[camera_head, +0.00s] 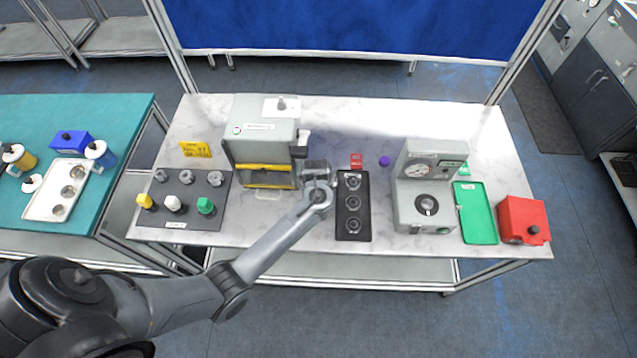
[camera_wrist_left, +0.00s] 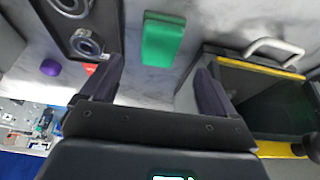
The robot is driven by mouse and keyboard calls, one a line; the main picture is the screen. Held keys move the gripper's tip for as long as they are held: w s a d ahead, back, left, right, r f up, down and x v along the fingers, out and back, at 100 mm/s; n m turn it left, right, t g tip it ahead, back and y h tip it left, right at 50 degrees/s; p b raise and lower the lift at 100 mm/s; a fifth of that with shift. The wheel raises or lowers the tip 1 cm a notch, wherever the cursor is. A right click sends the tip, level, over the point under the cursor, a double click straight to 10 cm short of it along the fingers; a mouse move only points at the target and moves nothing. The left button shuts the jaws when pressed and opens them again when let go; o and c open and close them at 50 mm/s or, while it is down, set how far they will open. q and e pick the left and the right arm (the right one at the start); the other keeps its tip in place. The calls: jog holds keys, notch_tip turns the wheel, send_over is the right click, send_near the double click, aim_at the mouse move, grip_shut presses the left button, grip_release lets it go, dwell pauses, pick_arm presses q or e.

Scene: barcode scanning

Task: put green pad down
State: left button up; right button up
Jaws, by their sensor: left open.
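The green pad (camera_wrist_left: 163,40) shows in the left wrist view as a small green block. It appears to lie on the marble tabletop, between the black tray and the grey machine with the yellow edge. My left gripper (camera_wrist_left: 158,68) is open, with its two dark fingers apart and the pad visible beyond the gap between them. The pad is clear of both fingers in that picture. In the head view my left gripper (camera_head: 318,172) is between the machine and the tray, and I cannot make out the pad there. My right gripper is not in view.
The grey machine (camera_head: 262,135) stands left of my gripper. The black tray (camera_head: 352,232) with round fittings lies right of it. A gauge machine (camera_head: 431,160), a green tray (camera_head: 475,212) and a red box (camera_head: 522,218) stand farther right. A purple knob (camera_head: 385,160) sits behind.

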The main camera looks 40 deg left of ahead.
pick_arm(q)
jog(key=s+d+r+m+h, duration=0.1)
jog(key=s+d+r+m, duration=0.2)
jog(key=s, duration=0.5)
jog(key=s+d+r+m+h+p, duration=0.1)
jog(key=s+d+r+m, duration=0.2)
jog(key=s, duration=0.6)
jog(key=s+d+r+m+h, duration=0.1)
jog(key=s+d+r+m, duration=0.2)
jog(key=s, duration=0.6)
notch_tip(320, 180, up, 3)
jog(key=d, duration=0.2)
jog(key=shift+d+m, duration=0.3)
jog(key=shift+d, duration=0.05)
jog(key=shift+r, duration=0.1)
notch_tip(320, 180, up, 7)
jog(key=p, duration=0.7)
jog(key=shift+f, duration=0.2)
